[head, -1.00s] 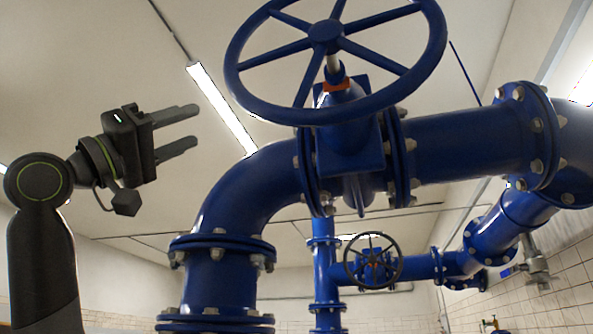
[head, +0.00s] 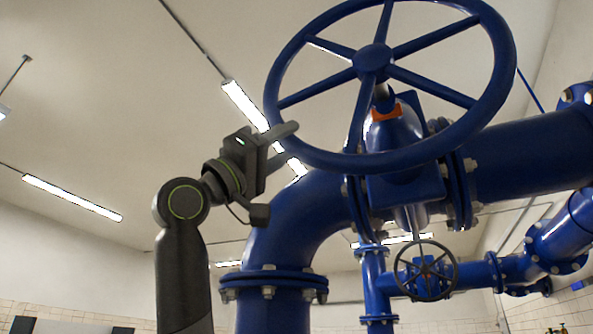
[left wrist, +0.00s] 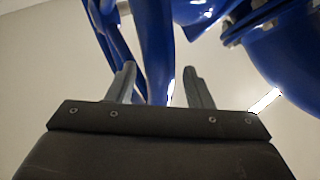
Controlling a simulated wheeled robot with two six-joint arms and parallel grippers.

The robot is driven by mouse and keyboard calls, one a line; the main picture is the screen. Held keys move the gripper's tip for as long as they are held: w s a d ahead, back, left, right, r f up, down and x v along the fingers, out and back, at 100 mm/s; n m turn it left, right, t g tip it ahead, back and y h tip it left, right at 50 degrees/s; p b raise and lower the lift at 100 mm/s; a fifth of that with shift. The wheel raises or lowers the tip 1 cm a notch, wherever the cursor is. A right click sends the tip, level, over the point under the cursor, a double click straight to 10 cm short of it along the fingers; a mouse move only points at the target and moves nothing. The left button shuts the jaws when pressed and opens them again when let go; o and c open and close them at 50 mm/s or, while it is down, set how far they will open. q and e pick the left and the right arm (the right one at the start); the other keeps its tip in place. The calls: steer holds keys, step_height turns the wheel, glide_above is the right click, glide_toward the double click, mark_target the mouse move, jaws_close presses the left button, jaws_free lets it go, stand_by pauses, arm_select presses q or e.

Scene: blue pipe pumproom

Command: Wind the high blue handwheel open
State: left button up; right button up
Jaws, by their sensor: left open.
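The high blue handwheel (head: 373,57) fills the top of the head view, a large spoked ring on a valve stem with an orange collar. My left gripper (head: 288,144) is at the near left part of its rim. The jaws are open, and the rim seems to lie at or just beyond the fingertips. In the left wrist view, blue wheel bars (left wrist: 153,40) show between the two open fingers of the left gripper (left wrist: 160,82). I cannot tell whether a finger touches the rim. My right gripper is not in view.
A thick blue pipe elbow (head: 290,215) with bolted flanges stands just right of my left arm. A smaller dark handwheel (head: 426,270) sits on a lower valve farther back. Open room lies to the left, under ceiling lamps (head: 72,197).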

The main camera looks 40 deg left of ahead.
mark_target(297, 138)
arm_select(q)
steer(key=p+x, duration=0.1)
steer(key=x, duration=0.2)
steer(key=shift+w+d, duration=0.1)
steer(key=shift+d, duration=0.05)
steer(key=shift+w+d+r+p, duration=0.15)
steer(key=shift+w+p, duration=0.1)
steer(key=shift+p, duration=0.05)
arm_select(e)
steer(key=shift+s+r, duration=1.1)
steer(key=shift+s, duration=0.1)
arm_select(q)
steer(key=shift+s, duration=0.15)
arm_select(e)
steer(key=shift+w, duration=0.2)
arm_select(q)
jaws_close()
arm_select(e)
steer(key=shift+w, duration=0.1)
